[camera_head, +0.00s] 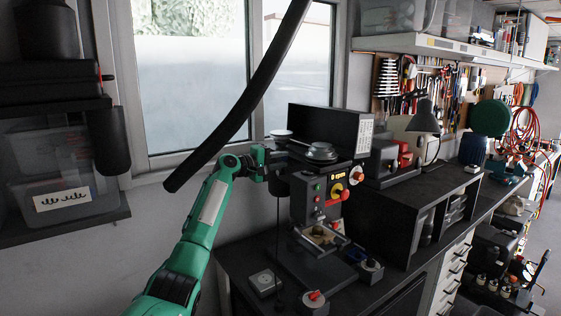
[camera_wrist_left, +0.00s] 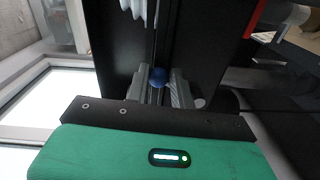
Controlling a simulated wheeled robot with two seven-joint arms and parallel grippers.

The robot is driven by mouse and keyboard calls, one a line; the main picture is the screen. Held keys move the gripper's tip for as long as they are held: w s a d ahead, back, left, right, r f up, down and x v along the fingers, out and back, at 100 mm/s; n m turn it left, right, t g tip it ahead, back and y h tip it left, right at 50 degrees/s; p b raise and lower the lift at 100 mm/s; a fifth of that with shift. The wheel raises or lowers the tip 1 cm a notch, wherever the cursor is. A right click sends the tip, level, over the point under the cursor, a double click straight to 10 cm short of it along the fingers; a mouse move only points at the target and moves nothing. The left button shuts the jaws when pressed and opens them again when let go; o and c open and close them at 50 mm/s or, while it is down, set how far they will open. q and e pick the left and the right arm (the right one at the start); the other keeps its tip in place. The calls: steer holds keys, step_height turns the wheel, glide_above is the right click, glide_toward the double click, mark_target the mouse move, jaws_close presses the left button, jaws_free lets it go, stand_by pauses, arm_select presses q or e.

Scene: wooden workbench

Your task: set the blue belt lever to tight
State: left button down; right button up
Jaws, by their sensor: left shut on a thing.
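The blue belt lever (camera_wrist_left: 158,77) shows in the left wrist view as a small round blue knob, between the two grey fingers of my left gripper (camera_wrist_left: 160,84). The fingers are shut on it. In the head view my left gripper (camera_head: 267,163) is at the left side of the dark bench machine (camera_head: 308,200), near its top. The gripper hides the lever there, so I cannot read the lever's position. My right gripper is not in view.
The machine stands on a dark workbench (camera_head: 240,252) below the window. A black hose or bar (camera_head: 245,110) hangs diagonally above my left arm. A dark open shelf unit (camera_head: 425,200) stands to the right.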

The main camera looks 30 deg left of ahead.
arm_select(q)
steer(key=shift+s+a+r, duration=0.1)
steer(key=shift+a+r, duration=0.3)
steer(key=shift+r, duration=0.15)
steer(key=c, duration=1.2)
jaws_free()
steer(key=shift+d, duration=0.1)
steer(key=b+v, duration=0.3)
steer(key=v, duration=0.3)
steer(key=b+v, duration=0.3)
steer(key=v, duration=0.4)
steer(key=shift+s+f, duration=0.2)
steer(key=shift+f, duration=0.05)
